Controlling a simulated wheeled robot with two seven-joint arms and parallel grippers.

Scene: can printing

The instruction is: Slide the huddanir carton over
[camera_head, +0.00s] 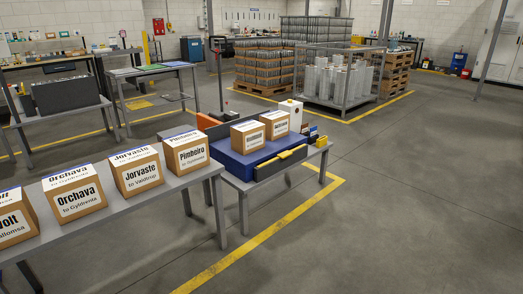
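I cannot read the name Huddanir on any carton. On the long grey table stand brown cartons with white labels: one cut off at the left edge, ending in "olt" (14,222), then Orchava (75,195), Jorvaste (137,172) and Pimbeiro (186,152). Two more cartons sit on a blue platform: a nearer one (248,136) and a farther one (275,125). Their labels are too small to read. Neither of my grippers is in view.
The long grey table (168,196) nearly meets a second table holding the blue platform (228,161), which has a yellow handle-like part (292,153) in front. A white container (291,111) stands behind. The floor at the right is open, with a yellow line (262,237).

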